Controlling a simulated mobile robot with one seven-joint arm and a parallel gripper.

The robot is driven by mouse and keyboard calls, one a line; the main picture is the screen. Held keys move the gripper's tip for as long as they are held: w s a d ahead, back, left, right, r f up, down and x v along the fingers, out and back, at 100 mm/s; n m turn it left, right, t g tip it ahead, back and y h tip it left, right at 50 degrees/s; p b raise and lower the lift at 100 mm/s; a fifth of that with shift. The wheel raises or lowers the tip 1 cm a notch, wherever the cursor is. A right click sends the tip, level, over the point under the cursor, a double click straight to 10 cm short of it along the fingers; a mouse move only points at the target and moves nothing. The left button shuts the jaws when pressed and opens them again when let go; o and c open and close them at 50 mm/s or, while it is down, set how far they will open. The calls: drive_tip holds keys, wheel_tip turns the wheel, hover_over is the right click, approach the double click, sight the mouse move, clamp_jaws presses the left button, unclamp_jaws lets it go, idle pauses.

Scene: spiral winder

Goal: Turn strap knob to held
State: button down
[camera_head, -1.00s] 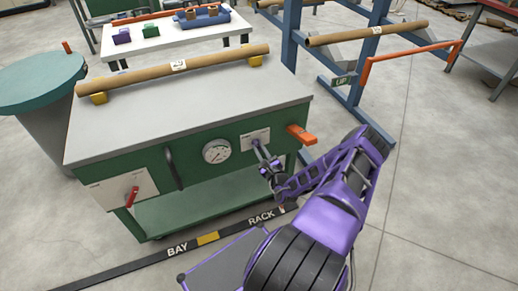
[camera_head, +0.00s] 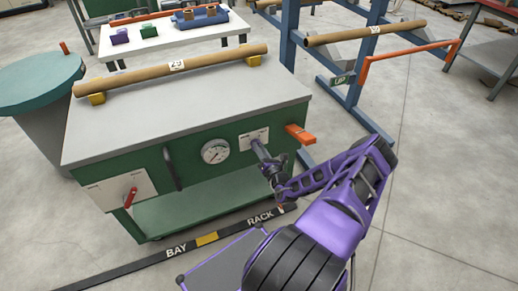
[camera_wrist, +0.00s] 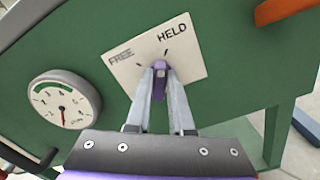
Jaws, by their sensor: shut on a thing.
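The strap knob (camera_wrist: 160,80) is a purple grip on a white plate (camera_wrist: 190,57) marked FREE and HELD, on the green front of the cart. In the wrist view my gripper (camera_wrist: 160,82) is shut on the knob, one finger on each side. The knob's own pointer is hidden or too small to read, so I cannot tell which mark it points at. In the head view my gripper (camera_head: 259,145) reaches the plate (camera_head: 252,136) from the front, and the knob is hidden there by the fingers.
A round gauge (camera_head: 215,151) sits left of the plate, and an orange lever (camera_head: 300,134) juts out to its right. A red handle (camera_head: 130,197) is on the far left panel.

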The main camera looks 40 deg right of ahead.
drive_tip(key=shift+m, duration=1)
drive_tip(key=c, duration=0.8)
unclamp_jaws()
drive_tip(key=shift+s, duration=0.1)
drive_tip(key=p+v, duration=0.1)
drive_tip(key=v, duration=1.6)
drive_tip(key=shift+s+p, duration=0.15)
drive_tip(key=shift+p, duration=0.15)
drive_tip(key=shift+d+f, duration=0.1)
